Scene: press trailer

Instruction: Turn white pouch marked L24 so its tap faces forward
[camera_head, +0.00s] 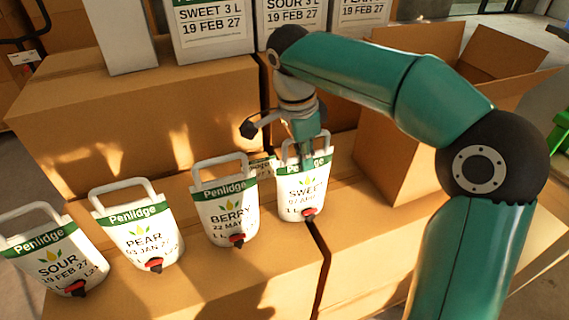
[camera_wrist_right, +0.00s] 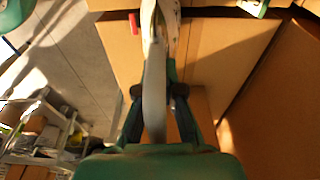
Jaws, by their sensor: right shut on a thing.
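Several white Penlidge pouches with green bands and red-black taps stand in a row on cardboard boxes. The small code ends are too blurred to tell which one reads L24. My right gripper (camera_head: 305,150) is shut on the top handle of the SWEET pouch (camera_head: 300,193) at the row's right end. This pouch stands upright, its printed face and tap (camera_head: 309,212) toward the head camera. In the right wrist view the white handle (camera_wrist_right: 154,90) runs between my right gripper's fingers (camera_wrist_right: 156,105). My left gripper is out of view.
The BERRY pouch (camera_head: 226,204) stands close left of the SWEET one, then the PEAR pouch (camera_head: 138,231) and SOUR pouch (camera_head: 50,252). An open cardboard box (camera_head: 395,165) is at the right. Large white packs (camera_head: 212,30) stand on the boxes behind.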

